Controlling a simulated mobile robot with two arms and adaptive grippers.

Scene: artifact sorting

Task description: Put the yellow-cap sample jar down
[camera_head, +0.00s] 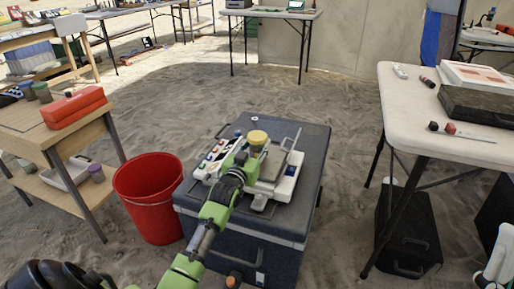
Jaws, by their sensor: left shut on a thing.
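The yellow-cap sample jar (257,138) is upright in the middle of the view, over the white instrument (283,186) on top of a dark grey case (292,228). My left gripper (250,155) is shut on the jar, and its green arm comes up from the bottom of the view. The gripper hides most of the jar's body below the cap. I cannot tell whether the jar touches the instrument. My right gripper does not show.
A red bucket (150,205) stands left of the case. A wooden table (75,135) with a red box (73,107) is at the left. A white folding table (405,115) is at the right, with a black case (408,235) beneath. Open sand lies behind.

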